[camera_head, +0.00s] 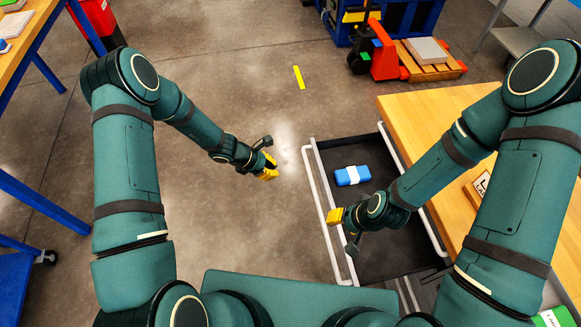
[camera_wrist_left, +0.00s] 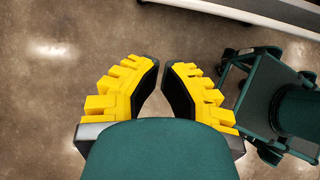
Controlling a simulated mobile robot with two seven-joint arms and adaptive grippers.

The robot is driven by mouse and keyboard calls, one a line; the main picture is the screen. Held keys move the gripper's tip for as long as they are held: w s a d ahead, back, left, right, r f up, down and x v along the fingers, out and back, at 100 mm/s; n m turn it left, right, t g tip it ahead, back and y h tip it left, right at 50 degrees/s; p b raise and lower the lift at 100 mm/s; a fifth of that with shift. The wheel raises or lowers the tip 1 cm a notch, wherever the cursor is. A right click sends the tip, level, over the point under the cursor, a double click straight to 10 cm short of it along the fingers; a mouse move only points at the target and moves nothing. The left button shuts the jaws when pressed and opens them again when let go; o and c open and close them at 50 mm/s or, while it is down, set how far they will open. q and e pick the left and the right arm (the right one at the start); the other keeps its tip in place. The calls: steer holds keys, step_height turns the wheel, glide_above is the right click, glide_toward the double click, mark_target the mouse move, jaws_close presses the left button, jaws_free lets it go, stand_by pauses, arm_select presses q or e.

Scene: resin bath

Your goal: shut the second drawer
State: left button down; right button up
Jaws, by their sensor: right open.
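A dark drawer (camera_head: 375,246) stands pulled out from under the wooden worktop at the right, with a long white handle (camera_head: 315,190) along its front. A blue pack with a white band (camera_head: 352,175) lies inside. Its place in the stack cannot be made out. My right gripper (camera_head: 342,230) is open over the near front part of this drawer, beside the handle; whether it touches cannot be told. My left gripper (camera_head: 268,167) is over bare floor, left of the drawer. In the left wrist view its fingers (camera_wrist_left: 160,72) hold nothing, with a narrow gap between the tips.
The wooden worktop (camera_head: 420,115) is at the right, with another white bar (camera_head: 412,187) below its edge. An orange pallet jack (camera_head: 385,60) stands at the back. Blue-framed tables (camera_head: 42,30) are at the left. The floor left of the drawer is clear.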

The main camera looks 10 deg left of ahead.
arm_select(q)
steer(key=d+r+b+x, duration=0.1)
steer(key=x, duration=1.1)
steer(key=shift+w+d, duration=0.25)
steer(key=shift+d, duration=0.4)
arm_select(e)
steer(key=shift+s+f, duration=0.35)
steer(key=shift+f, duration=0.35)
arm_select(q)
steer(key=shift+d, duration=0.1)
